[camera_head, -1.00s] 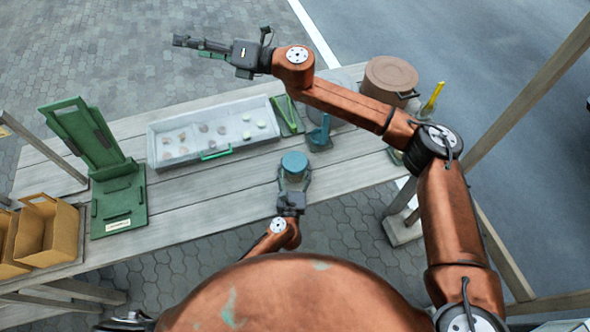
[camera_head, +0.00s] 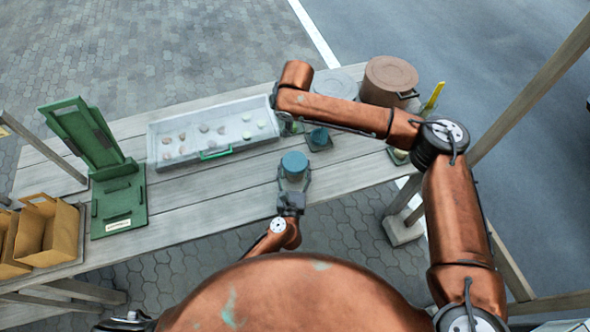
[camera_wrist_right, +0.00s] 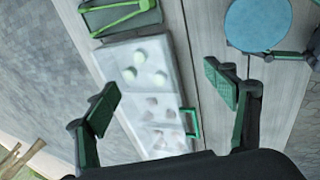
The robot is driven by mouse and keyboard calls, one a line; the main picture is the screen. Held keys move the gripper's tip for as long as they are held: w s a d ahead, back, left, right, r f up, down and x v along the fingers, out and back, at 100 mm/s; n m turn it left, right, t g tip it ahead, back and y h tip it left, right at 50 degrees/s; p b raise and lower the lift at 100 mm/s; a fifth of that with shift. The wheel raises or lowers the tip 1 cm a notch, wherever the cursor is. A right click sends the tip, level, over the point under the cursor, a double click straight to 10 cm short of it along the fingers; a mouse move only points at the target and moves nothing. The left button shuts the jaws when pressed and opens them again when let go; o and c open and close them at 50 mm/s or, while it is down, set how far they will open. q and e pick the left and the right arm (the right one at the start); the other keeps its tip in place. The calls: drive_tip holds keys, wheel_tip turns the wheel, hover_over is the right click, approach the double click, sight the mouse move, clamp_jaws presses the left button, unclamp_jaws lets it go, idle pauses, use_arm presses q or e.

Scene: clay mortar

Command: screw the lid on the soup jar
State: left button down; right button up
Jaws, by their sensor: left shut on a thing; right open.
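My left gripper (camera_head: 294,178) is shut on the soup jar at the table's front edge. A round blue lid (camera_head: 294,163) tops it, with the jar body mostly hidden beneath the lid and between the fingers. The same blue disc shows at the upper right of the right wrist view (camera_wrist_right: 258,22), with a left finger beside it. I cannot tell whether the lid is threaded tight. My right gripper (camera_wrist_right: 160,90) is open and empty above the table, its two green-padded fingers wide apart. In the head view it is mostly hidden behind my right arm.
A grey tray (camera_head: 155,150) with several small round pieces lies beyond the jar. A green holder (camera_wrist_right: 118,16) is beside it.

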sight(295, 161)
drive_tip(key=s+d+f+g, duration=0.1)
drive_tip(key=s, duration=0.2)
drive_tip(key=s+d+f+g+h, duration=0.1)
drive_tip(key=s+d, duration=0.1)
drive_tip(key=s, duration=0.1)
drive_tip(key=s+d+f+g+h, duration=0.1)
drive_tip(key=s+d+f+g, duration=0.1)
drive_tip(key=s, duration=0.1)
drive_tip(key=shift+s+f, duration=0.1)
drive_tip(key=shift+s, duration=0.25)
drive_tip(key=shift+f, duration=4)
drive_tip(key=shift+c, duration=0.7)
